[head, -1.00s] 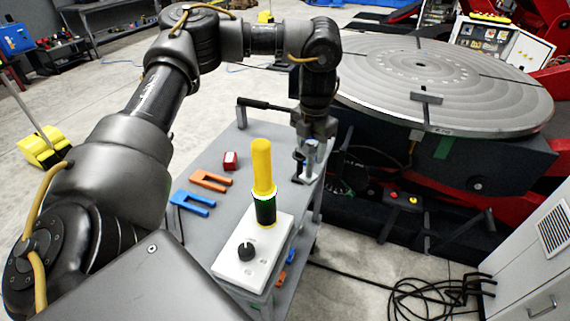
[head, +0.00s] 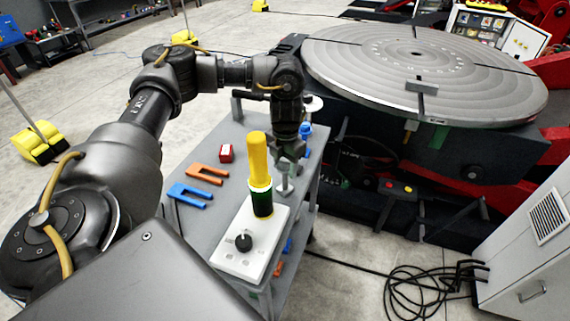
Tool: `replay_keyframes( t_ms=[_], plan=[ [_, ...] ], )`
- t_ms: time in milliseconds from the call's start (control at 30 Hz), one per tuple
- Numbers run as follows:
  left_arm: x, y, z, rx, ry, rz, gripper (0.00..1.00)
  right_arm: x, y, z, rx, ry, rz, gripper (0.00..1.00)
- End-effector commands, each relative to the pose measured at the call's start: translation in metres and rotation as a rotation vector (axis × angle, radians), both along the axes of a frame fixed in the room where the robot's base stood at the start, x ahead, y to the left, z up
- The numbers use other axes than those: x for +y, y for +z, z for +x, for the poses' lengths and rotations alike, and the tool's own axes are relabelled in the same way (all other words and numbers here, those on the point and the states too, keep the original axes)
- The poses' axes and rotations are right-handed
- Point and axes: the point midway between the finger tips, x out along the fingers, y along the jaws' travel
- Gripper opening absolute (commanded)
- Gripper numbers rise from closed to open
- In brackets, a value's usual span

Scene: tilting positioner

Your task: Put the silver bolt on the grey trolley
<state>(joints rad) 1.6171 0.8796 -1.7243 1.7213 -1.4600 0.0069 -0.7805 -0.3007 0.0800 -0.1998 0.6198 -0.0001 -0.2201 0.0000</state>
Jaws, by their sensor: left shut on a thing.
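My left gripper (head: 289,153) comes down from above over the right side of the grey trolley (head: 222,208). It is shut on the silver bolt (head: 284,183), which hangs upright below the fingers, partly hidden by them. The bolt's lower end is at or just above the trolley top, right behind the white control box; I cannot tell whether it touches. My right gripper is not in view.
On the trolley are a white box (head: 250,246) with a black knob, a yellow-and-green post (head: 259,165), blue (head: 188,195) and orange (head: 207,173) forked pieces and a red block (head: 227,153). The large round positioner table (head: 420,70) stands behind right.

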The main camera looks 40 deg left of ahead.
Motion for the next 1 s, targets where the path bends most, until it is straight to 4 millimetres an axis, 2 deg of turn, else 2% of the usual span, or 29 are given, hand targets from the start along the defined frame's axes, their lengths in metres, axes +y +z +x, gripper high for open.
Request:
replay_keyframes(
  t_ms=[333,367,500,800,900,1000],
  plan=[
    [0.000,-0.002,0.001,-0.002,0.000,0.000,0.06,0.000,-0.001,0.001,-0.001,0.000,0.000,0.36],
    [0.000,-0.002,0.000,-0.001,0.000,0.000,0.50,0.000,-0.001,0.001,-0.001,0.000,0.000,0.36],
    [0.000,-0.002,0.000,-0.001,0.000,0.000,0.68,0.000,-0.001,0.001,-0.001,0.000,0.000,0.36],
    [0.000,0.000,0.000,-0.001,0.000,0.000,0.69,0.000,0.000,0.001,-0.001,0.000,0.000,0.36],
    [0.000,0.006,0.001,-0.003,-0.001,0.000,0.69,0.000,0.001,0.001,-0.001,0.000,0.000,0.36],
    [0.000,0.021,0.002,-0.006,-0.002,0.001,0.69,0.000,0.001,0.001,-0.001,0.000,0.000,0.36]
  ],
)
